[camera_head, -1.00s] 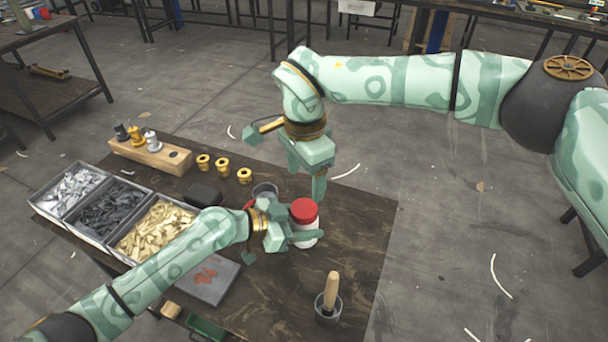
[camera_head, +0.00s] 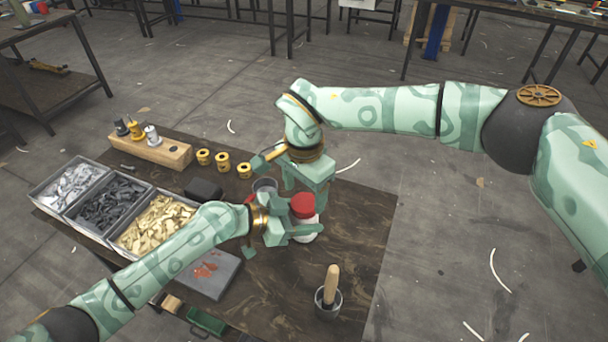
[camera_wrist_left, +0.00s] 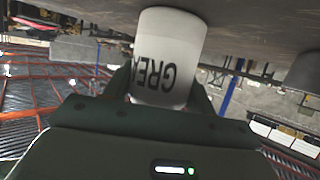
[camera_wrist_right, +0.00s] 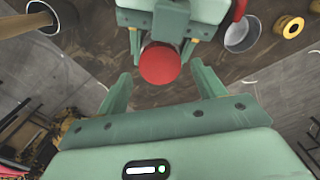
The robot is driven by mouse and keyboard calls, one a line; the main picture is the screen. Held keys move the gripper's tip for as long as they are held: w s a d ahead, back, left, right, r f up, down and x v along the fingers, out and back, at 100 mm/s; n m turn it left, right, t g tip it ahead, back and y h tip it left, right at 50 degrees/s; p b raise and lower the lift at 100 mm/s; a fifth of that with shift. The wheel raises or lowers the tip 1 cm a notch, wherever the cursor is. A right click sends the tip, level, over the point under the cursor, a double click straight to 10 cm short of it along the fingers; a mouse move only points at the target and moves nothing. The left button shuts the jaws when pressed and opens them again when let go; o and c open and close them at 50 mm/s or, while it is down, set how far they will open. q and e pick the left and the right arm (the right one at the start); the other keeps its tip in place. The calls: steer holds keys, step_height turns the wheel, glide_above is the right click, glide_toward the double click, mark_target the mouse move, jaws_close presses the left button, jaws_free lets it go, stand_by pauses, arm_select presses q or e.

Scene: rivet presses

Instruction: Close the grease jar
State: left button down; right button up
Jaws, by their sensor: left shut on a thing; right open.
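The grease jar (camera_head: 306,232) is a white jar standing upright on the dark table; its lettering shows upside down in the left wrist view (camera_wrist_left: 168,45). A red lid (camera_head: 302,207) is on top of it; I cannot tell how tightly it sits. My left gripper (camera_head: 296,232) is shut on the jar's body from the left. My right gripper (camera_head: 306,196) points down just above the lid. In the right wrist view the red lid (camera_wrist_right: 160,63) lies between its open fingers, with gaps on both sides.
A metal cup (camera_head: 264,185) and a red item partly hidden stand just behind my left gripper. A pot with a wooden-handled tool (camera_head: 329,300) stands at the front right. Parts bins (camera_head: 112,240), brass spools (camera_head: 222,161) and a wooden block (camera_head: 165,153) are left. The table's right side is clear.

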mark_target(295, 220)
steer(key=shift+f, duration=1.2)
steer(key=c, duration=1)
steer(key=m, duration=1.3)
steer(key=o, duration=1.1)
steer(key=shift+c, duration=0.2)
